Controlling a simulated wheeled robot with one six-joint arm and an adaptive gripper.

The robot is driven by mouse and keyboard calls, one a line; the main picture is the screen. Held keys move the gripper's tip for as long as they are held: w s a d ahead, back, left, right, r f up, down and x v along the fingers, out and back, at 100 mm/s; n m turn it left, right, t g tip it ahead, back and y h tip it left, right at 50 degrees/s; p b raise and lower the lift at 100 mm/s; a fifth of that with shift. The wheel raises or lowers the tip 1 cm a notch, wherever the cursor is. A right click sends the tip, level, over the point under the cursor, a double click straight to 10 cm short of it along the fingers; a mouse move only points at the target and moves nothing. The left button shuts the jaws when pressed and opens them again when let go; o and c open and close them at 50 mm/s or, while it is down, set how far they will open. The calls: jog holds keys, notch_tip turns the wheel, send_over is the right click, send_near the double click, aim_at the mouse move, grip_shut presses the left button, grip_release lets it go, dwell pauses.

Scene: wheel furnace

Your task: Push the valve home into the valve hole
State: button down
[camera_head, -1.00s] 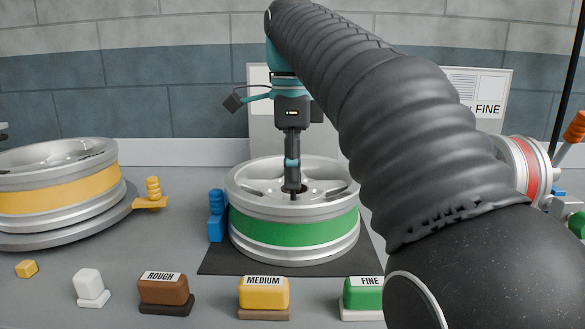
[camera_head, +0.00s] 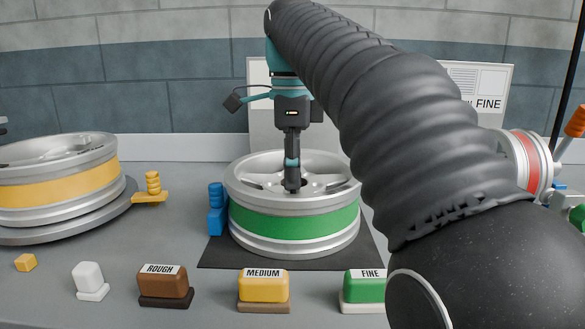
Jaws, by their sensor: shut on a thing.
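The wheel with the green band (camera_head: 293,232) lies flat on a dark mat (camera_head: 222,257) in the middle of the bench. My gripper (camera_head: 292,187) points straight down inside the wheel's rim, close to its spoked face. It is shut on a small dark thing at its tips, which I take to be the valve. The valve is too small and dark to make out, and I cannot tell how deep it sits. The valve hole is hidden under the fingertips.
A yellow-banded wheel (camera_head: 60,183) lies at the left, and a red-banded wheel (camera_head: 530,162) stands at the right behind my arm. A blue clamp (camera_head: 217,210) is close to the green wheel. Brown (camera_head: 165,288), yellow (camera_head: 264,287) and green (camera_head: 363,287) labelled blocks line the front.

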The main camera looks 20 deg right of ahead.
jog(key=shift+f, duration=0.2)
jog(key=c, duration=0.8)
grip_release()
jog(key=shift+c, duration=0.2)
jog(key=c, duration=0.3)
